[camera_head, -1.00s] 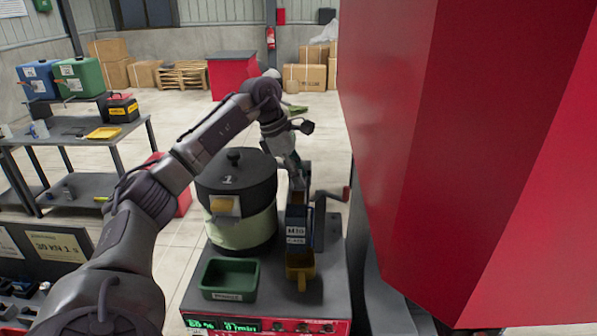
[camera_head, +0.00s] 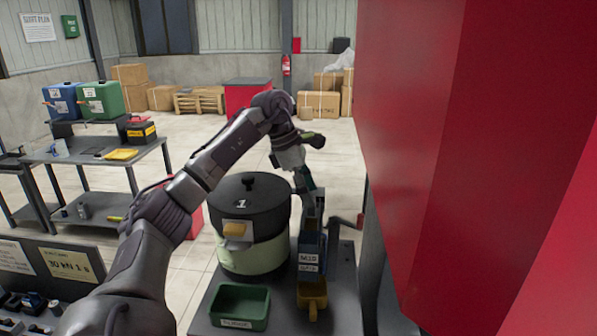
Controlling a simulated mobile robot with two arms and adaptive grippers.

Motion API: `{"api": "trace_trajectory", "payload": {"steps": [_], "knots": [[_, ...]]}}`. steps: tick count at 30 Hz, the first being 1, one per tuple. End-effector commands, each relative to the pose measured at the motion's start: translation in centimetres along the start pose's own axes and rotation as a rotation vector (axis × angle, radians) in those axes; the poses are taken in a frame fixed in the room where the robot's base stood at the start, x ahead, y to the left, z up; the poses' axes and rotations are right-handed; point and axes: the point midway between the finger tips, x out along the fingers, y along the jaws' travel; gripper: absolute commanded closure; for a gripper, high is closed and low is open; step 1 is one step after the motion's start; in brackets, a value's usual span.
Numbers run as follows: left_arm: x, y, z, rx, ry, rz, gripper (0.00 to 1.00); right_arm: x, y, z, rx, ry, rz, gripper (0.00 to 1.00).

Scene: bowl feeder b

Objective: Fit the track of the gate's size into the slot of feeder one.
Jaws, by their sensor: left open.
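Feeder one is a dark round bowl (camera_head: 250,215) with a lid marked 1 and a pale green lower band. Beside it on the right stands a dark blue gate unit (camera_head: 311,242) with a label that appears to read M10. A yellow chute (camera_head: 312,293) sits at its front. My left gripper (camera_head: 306,187) points down just above the back of the gate unit, open. Its fingertips are small and partly merge with the unit, so I cannot tell whether they touch it. I cannot make out a separate track or the slot. My right gripper is out of view.
A green tray (camera_head: 239,305) sits in front of the bowl. A large red panel (camera_head: 430,130) blocks the right side. A grey bench (camera_head: 95,150) stands at the left, with open floor behind.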

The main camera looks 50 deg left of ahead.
Motion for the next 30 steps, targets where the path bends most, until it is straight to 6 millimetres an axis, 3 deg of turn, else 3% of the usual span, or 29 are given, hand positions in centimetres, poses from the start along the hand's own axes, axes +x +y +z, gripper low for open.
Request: {"api": "trace_trajectory", "payload": {"steps": [4,12,18,30], "knots": [[-3.4,0.1,0.0,0.001,-0.006,0.006,0.34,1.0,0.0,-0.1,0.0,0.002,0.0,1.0],[-8.3,0.1,0.0,-0.001,-0.002,0.002,0.34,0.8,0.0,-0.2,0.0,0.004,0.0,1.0],[-9.2,0.0,0.0,0.0,-0.001,0.001,0.34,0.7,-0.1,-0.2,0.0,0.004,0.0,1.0],[-9.2,0.0,0.0,0.0,0.0,0.0,0.34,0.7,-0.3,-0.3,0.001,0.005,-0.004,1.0]]}}
